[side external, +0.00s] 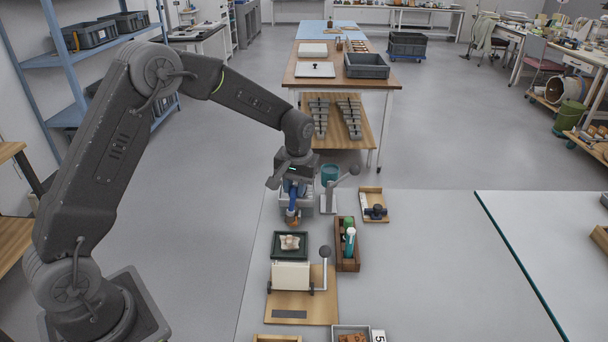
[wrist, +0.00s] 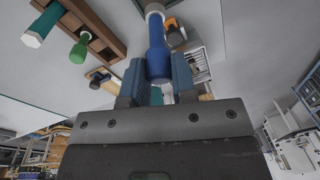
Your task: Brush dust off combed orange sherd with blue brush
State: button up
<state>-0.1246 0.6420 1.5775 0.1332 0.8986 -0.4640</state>
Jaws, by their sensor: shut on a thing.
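My gripper (side external: 292,184) is shut on the blue brush, whose blue handle (side external: 293,204) points down below it. In the wrist view the blue brush (wrist: 158,58) sits between the two jaws (wrist: 157,82), its pale ferrule toward the top edge. An orange piece (wrist: 174,32), which looks like the sherd, shows just beside the brush in the wrist view. In the side view an orange-brown patch (side external: 293,220) shows at the brush's lower end. I cannot tell whether the bristles touch it. Combing and dust are too small to make out.
A grey lever stand (side external: 328,200) and a board with a black tool (side external: 375,211) are close by.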

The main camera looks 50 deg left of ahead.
jog(key=shift+s+f, duration=0.15)
jog(key=shift+f, duration=2.8)
jog(key=shift+f, duration=0.8)
